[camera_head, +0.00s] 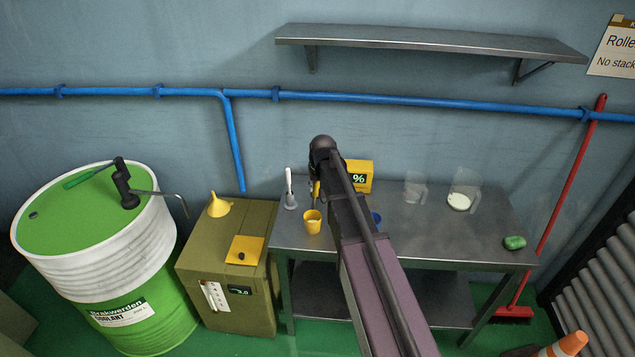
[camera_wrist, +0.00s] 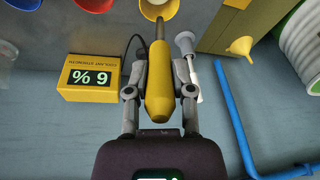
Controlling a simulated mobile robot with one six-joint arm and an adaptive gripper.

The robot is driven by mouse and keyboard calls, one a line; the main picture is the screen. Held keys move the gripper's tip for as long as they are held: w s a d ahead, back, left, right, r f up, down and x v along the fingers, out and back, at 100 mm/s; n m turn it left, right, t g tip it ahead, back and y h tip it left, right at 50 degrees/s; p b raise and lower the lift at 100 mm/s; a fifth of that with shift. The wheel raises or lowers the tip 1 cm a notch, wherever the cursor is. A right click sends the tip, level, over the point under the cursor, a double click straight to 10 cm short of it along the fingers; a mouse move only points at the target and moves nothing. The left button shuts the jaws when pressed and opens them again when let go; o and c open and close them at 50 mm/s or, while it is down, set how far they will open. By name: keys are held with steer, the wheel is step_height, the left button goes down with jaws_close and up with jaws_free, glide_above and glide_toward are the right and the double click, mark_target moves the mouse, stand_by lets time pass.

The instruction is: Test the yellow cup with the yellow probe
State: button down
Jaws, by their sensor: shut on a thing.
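My gripper (camera_wrist: 160,78) is shut on the yellow probe (camera_wrist: 158,98), a thick yellow handle with a thin metal tip and a dark cable. The tip points toward the yellow cup (camera_wrist: 147,12) at the top of the wrist view and overlaps its mouth. I cannot tell whether it is inside. In the head view the yellow cup (camera_head: 312,227) stands upright near the table's left edge, with the probe (camera_head: 316,189) just above it. My arm hides most of my gripper there. The yellow meter (camera_wrist: 92,94) shows a digit and a percent sign, upside down in the wrist view.
A white-handled tool in a grey holder (camera_head: 290,201) stands left of the cup. A blue cup (camera_head: 376,218) is partly behind my arm; a red cup (camera_wrist: 94,3) shows in the wrist view. The table's front right (camera_head: 455,240) is clear.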

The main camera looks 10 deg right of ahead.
steer(key=shift+r, duration=0.2)
steer(key=shift+a+r+p, duration=0.15)
steer(key=shift+r+p, duration=0.6)
steer(key=shift+p, duration=0.2)
steer(key=shift+f, duration=0.15)
step_height(320, 180, down, 11)
steer(key=b, duration=1.1)
stand_by(2.9)
steer(key=shift+r+p, duration=5.1)
steer(key=shift+r, duration=0.2)
